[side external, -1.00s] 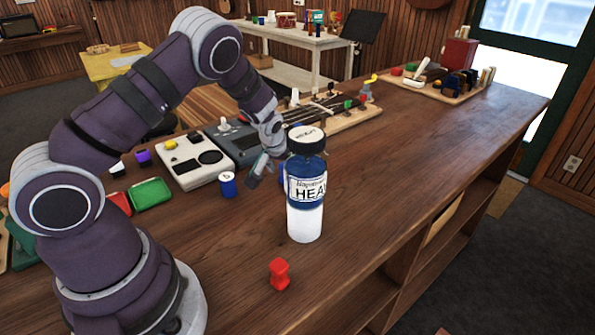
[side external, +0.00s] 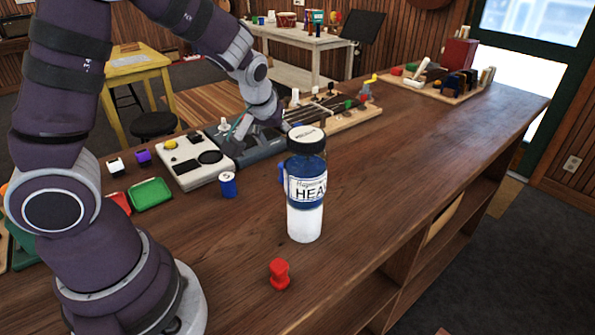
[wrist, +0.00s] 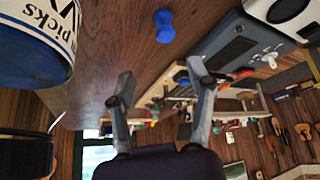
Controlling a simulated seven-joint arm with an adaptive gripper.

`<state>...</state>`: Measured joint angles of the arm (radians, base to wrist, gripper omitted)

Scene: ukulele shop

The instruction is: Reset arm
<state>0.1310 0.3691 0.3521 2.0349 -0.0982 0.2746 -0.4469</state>
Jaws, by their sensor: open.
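My gripper (side external: 240,132) hangs above the back part of the wooden counter, over the grey device, in the side external view. In the wrist view its two fingers (wrist: 161,80) are spread apart with nothing between them.
A small blue piece (wrist: 164,26) is near the bottle. A red piece (side external: 279,274) stands in front. The counter's right side (side external: 430,135) is clear.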

